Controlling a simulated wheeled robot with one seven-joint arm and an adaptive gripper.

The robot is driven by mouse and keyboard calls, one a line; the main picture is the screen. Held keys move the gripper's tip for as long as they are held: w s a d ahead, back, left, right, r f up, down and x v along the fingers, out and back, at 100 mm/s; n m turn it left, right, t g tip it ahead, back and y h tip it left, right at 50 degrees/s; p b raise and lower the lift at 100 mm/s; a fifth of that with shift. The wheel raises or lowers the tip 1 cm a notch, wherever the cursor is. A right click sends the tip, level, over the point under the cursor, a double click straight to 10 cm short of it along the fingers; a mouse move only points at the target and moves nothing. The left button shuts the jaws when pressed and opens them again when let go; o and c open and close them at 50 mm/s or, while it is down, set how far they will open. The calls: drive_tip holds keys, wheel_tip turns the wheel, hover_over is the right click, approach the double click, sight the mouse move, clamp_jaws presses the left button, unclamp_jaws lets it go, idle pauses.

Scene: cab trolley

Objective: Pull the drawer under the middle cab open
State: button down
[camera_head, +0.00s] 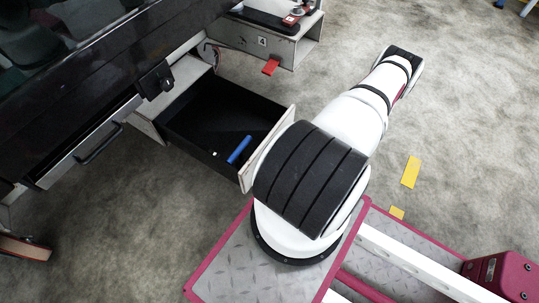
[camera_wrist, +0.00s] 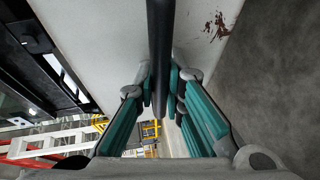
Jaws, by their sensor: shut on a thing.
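The drawer stands pulled out from under the dark cab (camera_head: 85,60) in the head view. Its light front panel (camera_head: 270,150) is on the right, and its black inside is open to view. A blue bar-shaped thing (camera_head: 239,149) and a small white piece (camera_head: 215,154) lie in it. In the wrist view, my gripper (camera_wrist: 162,92) is shut on a black bar handle (camera_wrist: 160,40) in front of the light panel (camera_wrist: 100,35). In the head view my arm hides the gripper and the handle.
Left of the open drawer is a closed light front with a black handle (camera_head: 98,145). Grey floor with yellow marks (camera_head: 411,172) lies free on the right.

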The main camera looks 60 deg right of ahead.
drive_tip(key=shift+s+d, duration=0.1)
drive_tip(key=shift+s, duration=0.35)
drive_tip(key=c, duration=1.9)
unclamp_jaws()
drive_tip(key=shift+r, duration=0.1)
